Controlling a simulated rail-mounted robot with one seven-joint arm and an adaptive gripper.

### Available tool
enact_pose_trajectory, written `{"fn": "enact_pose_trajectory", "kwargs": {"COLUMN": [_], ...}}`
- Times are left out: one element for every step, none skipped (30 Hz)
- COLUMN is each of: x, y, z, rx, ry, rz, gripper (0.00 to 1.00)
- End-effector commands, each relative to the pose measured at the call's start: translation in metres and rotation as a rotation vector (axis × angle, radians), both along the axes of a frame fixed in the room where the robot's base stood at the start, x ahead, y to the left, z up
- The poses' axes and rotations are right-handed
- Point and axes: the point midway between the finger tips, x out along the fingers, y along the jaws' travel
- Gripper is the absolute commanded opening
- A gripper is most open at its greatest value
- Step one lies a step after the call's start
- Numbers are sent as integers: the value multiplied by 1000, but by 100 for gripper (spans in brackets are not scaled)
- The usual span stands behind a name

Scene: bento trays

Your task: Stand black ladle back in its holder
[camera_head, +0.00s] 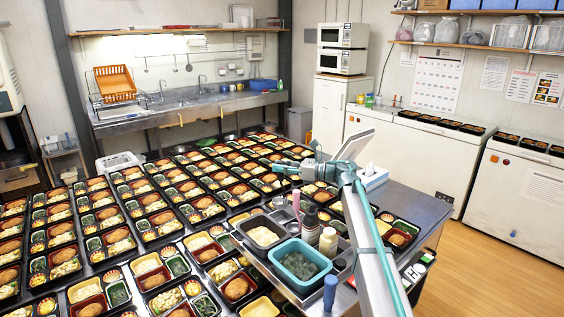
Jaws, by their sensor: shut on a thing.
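My gripper (281,170) is at the end of my teal and grey arm, above the bento rows near the middle of the view. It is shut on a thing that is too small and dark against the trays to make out. I cannot pick out the black ladle clearly in this view. No holder can be told for certain. A metal caddy (262,262) stands on the counter below and in front of the gripper, with tubs and bottles in it. My arm hides part of its right side.
Bento trays (117,243) cover most of the table. A teal tub (302,264), a dark bottle (310,224) and a cream bottle (328,242) stand close together beside my arm. A tissue box (373,178) is at the right. Bare counter (420,208) shows right of the arm.

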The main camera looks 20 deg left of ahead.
Motion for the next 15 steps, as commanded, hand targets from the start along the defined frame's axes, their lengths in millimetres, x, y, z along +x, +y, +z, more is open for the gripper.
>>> {"fn": "enact_pose_trajectory", "kwargs": {"x": [0,0,0,0,0,0,0,0,0,0,0,0,0,0,0], "y": [0,0,0,0,0,0,0,0,0,0,0,0,0,0,0], "z": [-6,-9,-13,-16,-19,-28,-32,-35,-40,-43,-46,-50,-53,-56,-59], "rx": [0,0,0,0,0,0,1,1,1,1,1,1,1,1,1], "ry": [1,2,2,2,2,1,0,0,0,0,0,0,0,0,0], "rz": [0,0,0,0,0,0,0,-1,-1,-1,-1,0,-1,-1,-1], "gripper": [0,0,0,0,0,0,0,0,0,0,0,0,0,0,0]}}
